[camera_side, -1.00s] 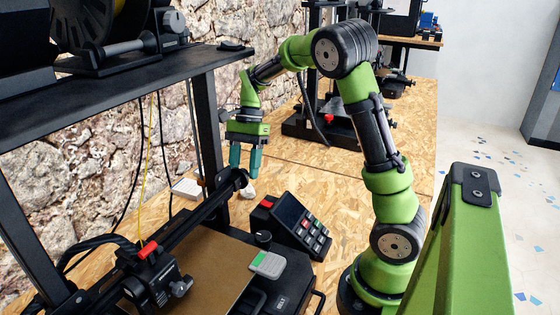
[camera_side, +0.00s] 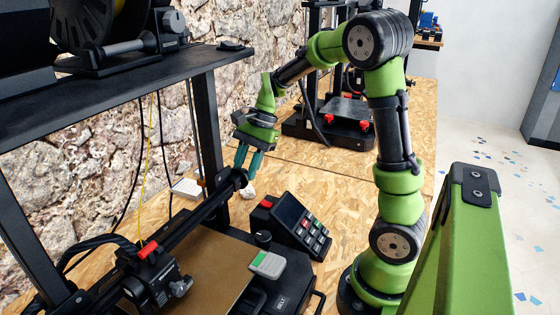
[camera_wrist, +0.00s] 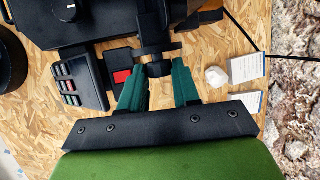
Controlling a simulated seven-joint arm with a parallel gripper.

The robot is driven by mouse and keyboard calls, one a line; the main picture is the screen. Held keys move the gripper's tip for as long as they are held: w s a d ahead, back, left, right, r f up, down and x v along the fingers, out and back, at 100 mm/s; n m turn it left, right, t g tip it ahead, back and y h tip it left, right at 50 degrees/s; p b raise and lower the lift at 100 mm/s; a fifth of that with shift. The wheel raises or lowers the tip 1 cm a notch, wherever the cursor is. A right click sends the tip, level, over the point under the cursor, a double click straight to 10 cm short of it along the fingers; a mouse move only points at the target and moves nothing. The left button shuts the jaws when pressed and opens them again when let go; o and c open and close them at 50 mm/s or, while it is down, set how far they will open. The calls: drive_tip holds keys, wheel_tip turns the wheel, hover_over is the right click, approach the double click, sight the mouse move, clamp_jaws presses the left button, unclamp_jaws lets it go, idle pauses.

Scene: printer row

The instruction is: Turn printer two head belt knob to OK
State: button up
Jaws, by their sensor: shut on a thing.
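My gripper (camera_side: 247,168) is at the right end of the near printer's black head rail (camera_side: 205,203), with its teal fingers pointing down. In the wrist view, the fingertips (camera_wrist: 160,67) are on either side of a small dark knob (camera_wrist: 155,69) at the rail end, shut on it. The fingers and rail end mostly hide this knob in the side view. No OK mark or pointer on it can be made out. The print head (camera_side: 155,278) sits at the left part of the rail.
A control box with screen and keys (camera_side: 297,222) stands right of the rail end. Another black knob (camera_side: 263,240) is on the printer base near a "BELT" label. A white lump (camera_wrist: 216,76) and pale cards (camera_wrist: 246,68) lie beside the fingers. A second printer (camera_side: 330,125) stands farther back.

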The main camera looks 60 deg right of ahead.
drive_tip(key=o, duration=1.1)
drive_tip(key=shift+c, duration=0.2)
drive_tip(key=v, duration=1.7)
drive_tip(key=shift+w+a, duration=0.1)
drive_tip(key=s+a+f+n+t+h, duration=0.1)
drive_tip(key=s+a+f+n+t, duration=0.1)
drive_tip(key=a+n, duration=0.4)
drive_tip(key=s+a+f+n+t+h, duration=0.1)
drive_tip(key=s+a+f+n+t, duration=0.2)
drive_tip(key=a, duration=0.9)
drive_tip(key=s+f+n, duration=0.2)
drive_tip(key=s+n, duration=0.2)
drive_tip(key=shift+s+a+f+n+h, duration=0.25)
drive_tip(key=shift+a+f+n+h, duration=0.05)
drive_tip(key=shift+a, duration=0.05)
